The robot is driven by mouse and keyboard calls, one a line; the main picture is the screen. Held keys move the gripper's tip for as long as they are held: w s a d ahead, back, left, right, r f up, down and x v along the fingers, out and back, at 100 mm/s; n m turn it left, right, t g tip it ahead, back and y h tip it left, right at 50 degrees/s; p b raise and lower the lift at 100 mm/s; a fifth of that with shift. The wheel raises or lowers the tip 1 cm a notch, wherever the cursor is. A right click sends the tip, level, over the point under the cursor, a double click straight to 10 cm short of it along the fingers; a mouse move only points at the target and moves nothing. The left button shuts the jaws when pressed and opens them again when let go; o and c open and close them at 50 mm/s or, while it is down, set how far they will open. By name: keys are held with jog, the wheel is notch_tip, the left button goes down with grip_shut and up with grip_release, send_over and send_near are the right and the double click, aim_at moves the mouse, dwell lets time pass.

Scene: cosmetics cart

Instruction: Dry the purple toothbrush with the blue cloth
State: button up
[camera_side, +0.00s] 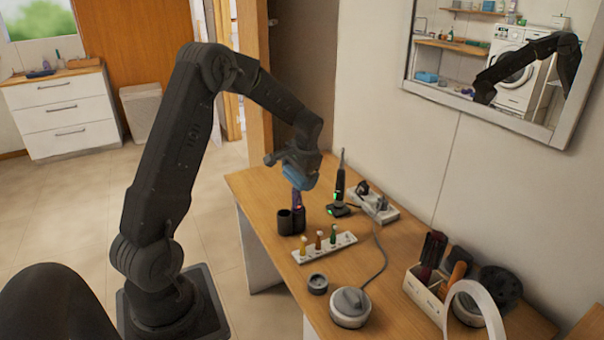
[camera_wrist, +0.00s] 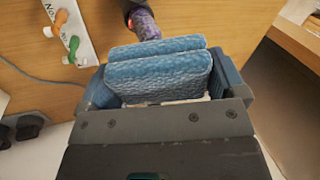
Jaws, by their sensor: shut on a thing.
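My gripper (camera_side: 297,172) is shut on the blue cloth (camera_side: 300,183), above the dark cups on the wooden table. In the wrist view the folded cloth (camera_wrist: 155,72) shows as two textured blue layers between my jaws. The purple toothbrush (camera_side: 297,199) stands upright in a dark cup (camera_side: 299,218), directly below the cloth. In the wrist view a purple part (camera_wrist: 145,23) shows just beyond the cloth's far edge. The toothbrush's upper end is hidden by the cloth and gripper, and I cannot tell whether they touch.
A second dark cup (camera_side: 285,222) stands beside the first. A white rack (camera_side: 324,248) with several small brush heads lies in front. A black electric toothbrush (camera_side: 340,178) on its charger and a power strip (camera_side: 374,206) are to the right. A corded round device (camera_side: 350,307) sits nearer.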

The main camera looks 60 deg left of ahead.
jog(key=shift+s, duration=0.3)
jog(key=shift+w, duration=1.2)
jog(key=shift+s+f, duration=0.1)
jog(key=shift+s, duration=1.1)
jog(key=shift+w, duration=1.2)
jog(key=shift+s, duration=1.2)
jog(key=shift+r, duration=3.55)
